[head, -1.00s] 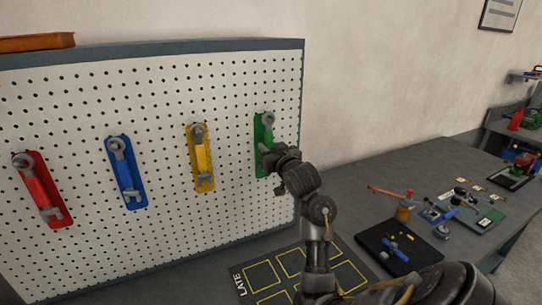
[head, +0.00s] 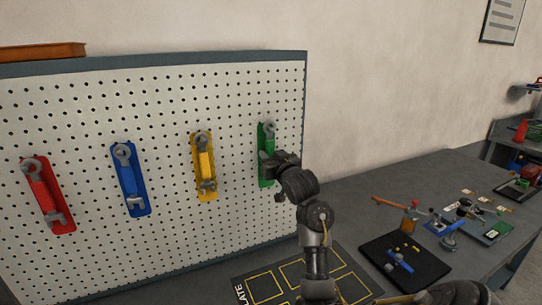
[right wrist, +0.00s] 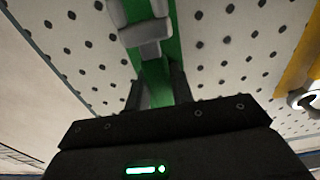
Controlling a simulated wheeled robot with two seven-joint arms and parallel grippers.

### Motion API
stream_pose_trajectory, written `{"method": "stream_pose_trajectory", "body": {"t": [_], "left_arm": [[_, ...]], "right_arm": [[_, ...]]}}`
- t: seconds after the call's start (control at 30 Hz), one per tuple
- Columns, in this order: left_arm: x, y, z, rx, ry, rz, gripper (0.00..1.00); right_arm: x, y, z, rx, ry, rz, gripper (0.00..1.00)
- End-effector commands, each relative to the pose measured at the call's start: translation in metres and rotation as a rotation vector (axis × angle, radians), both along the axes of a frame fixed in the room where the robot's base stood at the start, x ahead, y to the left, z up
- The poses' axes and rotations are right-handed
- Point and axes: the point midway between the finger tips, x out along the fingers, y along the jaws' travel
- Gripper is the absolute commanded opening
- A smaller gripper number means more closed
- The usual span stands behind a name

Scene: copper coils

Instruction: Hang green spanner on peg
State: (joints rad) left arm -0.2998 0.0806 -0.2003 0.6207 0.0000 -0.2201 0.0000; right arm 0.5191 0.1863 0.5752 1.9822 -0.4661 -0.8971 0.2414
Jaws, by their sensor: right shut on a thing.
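The green spanner (head: 269,128) is upright against its green backing on the white pegboard, with its grey ring end at the top. My right gripper (head: 268,161) is at its lower part and shut on it. In the right wrist view, the fingers (right wrist: 158,92) close on the spanner, and a grey end of it (right wrist: 145,32) shows in front of the green backing (right wrist: 173,55). The gripper hides the spanner's lower part in the head view. I cannot see the peg itself or tell whether the ring is around it. My left gripper is not in view.
Yellow (head: 205,165), blue (head: 129,178) and red (head: 46,193) spanners hang to the left on the pegboard (head: 225,215). A yellow-lined mat (head: 264,288) lies on the bench below. A black tray (head: 432,274) and other tools are to the right.

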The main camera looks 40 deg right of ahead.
Motion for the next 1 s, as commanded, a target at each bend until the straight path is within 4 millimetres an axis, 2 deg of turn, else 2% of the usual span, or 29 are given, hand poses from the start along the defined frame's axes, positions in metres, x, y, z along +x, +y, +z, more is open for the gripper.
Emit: {"method": "stream_pose_trajectory", "body": {"t": [0.23, 0.27, 0.4, 0.47, 0.5, 1.0], "left_arm": [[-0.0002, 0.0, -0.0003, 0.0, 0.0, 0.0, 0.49], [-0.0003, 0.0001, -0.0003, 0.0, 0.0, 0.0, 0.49], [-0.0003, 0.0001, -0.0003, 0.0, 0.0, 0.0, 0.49], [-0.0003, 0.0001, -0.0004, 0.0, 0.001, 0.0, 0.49], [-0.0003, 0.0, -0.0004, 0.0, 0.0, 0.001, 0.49], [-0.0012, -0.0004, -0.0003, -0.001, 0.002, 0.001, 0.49]], "right_arm": [[0.0016, -0.0001, -0.0043, 0.005, 0.01, 0.002, 0.0], [0.0016, -0.0001, -0.0044, 0.005, 0.01, 0.002, 0.25], [0.0014, -0.0002, -0.0046, 0.005, 0.011, 0.002, 0.43], [0.0013, -0.0004, -0.0047, 0.005, 0.011, 0.001, 0.44], [0.0013, -0.0004, -0.0047, 0.005, 0.011, 0.001, 0.48], [-0.0018, -0.0062, -0.0033, 0.008, 0.007, -0.01, 0.49]]}}
